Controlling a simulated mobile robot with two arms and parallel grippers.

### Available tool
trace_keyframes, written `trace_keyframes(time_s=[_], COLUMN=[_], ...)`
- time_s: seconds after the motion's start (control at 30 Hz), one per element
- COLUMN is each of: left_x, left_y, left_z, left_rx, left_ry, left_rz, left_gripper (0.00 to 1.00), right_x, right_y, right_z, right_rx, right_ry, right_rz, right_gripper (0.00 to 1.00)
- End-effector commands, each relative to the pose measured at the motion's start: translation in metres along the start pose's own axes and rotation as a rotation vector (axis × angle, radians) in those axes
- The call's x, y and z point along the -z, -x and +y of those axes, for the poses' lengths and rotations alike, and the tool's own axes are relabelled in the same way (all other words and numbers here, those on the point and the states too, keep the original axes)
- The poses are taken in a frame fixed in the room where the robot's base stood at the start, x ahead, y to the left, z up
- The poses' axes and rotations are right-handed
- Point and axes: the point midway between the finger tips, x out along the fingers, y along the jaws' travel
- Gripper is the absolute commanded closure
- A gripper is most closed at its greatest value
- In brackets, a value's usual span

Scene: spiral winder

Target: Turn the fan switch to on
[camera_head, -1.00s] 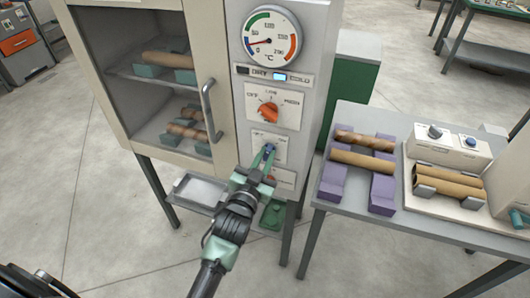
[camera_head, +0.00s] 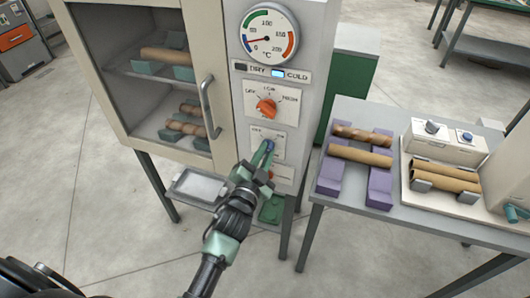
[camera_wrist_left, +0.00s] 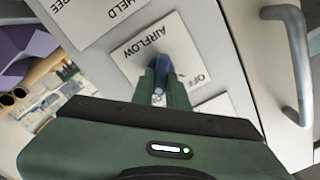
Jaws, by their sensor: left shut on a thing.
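The fan switch is a blue knob (camera_head: 269,146) on a white plate (camera_head: 258,138) low on the oven's control panel. In the left wrist view, the plate (camera_wrist_left: 146,48) reads AIRFLOW and OFF, and the blue knob (camera_wrist_left: 166,74) sits between my fingertips. My left gripper (camera_head: 267,150) is shut on the knob, with its two fingers nearly lined up one behind the other in the head view. The fingers hide much of the knob, so its exact pointing is hard to read. My right gripper is not in view.
An orange knob (camera_head: 266,107) and a temperature dial (camera_head: 268,36) are above the switch. The oven door handle (camera_head: 210,108) stands out to the left. A grey table (camera_head: 312,213) with purple cradles (camera_head: 380,186) and brown tubes is at right.

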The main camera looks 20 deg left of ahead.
Motion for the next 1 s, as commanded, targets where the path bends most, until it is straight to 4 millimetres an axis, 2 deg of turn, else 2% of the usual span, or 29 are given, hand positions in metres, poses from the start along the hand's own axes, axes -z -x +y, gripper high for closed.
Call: trace_keyframes(time_s=[0.27,0.3,0.37,0.4,0.77,1.0], left_x=[-0.001,-0.001,-0.001,-0.001,-0.002,-0.003], left_y=[0.0,0.0,0.0,0.0,0.005,0.044], left_z=[0.001,0.001,0.001,0.001,0.001,0.003], left_rx=[-0.001,-0.001,-0.001,-0.001,-0.001,-0.002], left_ry=[-0.006,-0.006,-0.006,-0.006,-0.003,-0.003], left_rz=[-0.002,-0.002,-0.002,-0.002,-0.001,-0.003], left_gripper=[1.0,0.83,0.66,0.64,0.64,0.64], right_x=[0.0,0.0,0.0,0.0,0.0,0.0], right_y=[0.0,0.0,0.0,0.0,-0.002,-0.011], right_z=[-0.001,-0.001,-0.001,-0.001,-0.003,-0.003], right_rx=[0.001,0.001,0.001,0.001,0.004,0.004], right_ry=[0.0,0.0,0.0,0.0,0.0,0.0], right_rz=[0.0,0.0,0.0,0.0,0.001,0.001], right_gripper=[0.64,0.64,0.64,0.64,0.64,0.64])
